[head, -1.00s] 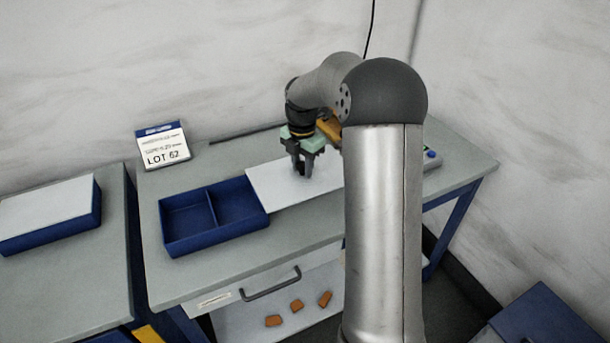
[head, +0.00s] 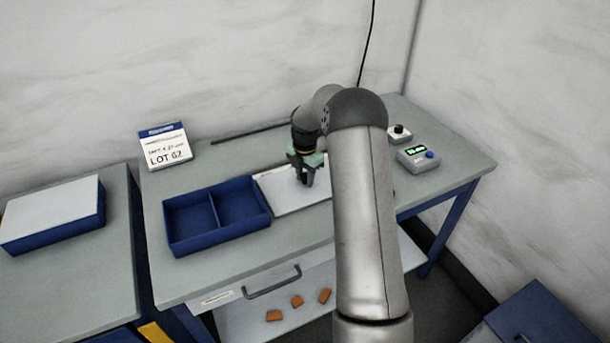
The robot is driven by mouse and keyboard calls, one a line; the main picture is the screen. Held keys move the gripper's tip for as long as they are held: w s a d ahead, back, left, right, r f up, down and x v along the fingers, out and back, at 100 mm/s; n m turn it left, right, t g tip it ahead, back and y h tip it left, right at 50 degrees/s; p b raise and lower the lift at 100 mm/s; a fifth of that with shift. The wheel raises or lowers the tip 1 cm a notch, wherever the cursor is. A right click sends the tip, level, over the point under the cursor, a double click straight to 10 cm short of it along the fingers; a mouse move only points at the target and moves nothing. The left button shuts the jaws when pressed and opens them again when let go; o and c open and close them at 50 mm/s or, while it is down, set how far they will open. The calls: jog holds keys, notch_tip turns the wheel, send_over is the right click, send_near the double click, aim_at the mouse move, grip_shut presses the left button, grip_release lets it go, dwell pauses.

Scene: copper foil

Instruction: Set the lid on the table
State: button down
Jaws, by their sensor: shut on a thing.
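The lid (head: 283,203) is a flat pale panel just right of the open blue box (head: 173,245). It lies level, low over or on the table (head: 300,243); I cannot tell whether it touches the tabletop. My gripper (head: 306,182) points down at the middle of the lid and is shut on it. The gripped part is too small to make out. My arm hides the right end of the lid. The blue box has two compartments that look empty.
A lot sign (head: 165,148) and a dark rod (head: 247,133) are at the back. A device with a green display (head: 418,157) and a small knob unit (head: 399,134) stand right. A pale-topped blue box (head: 55,215) stands left.

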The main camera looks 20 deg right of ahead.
jog(key=shift+f, duration=0.2)
jog(key=c, duration=1.1)
grip_release()
jog(key=shift+o, duration=0.2)
jog(key=shift+r, duration=0.15)
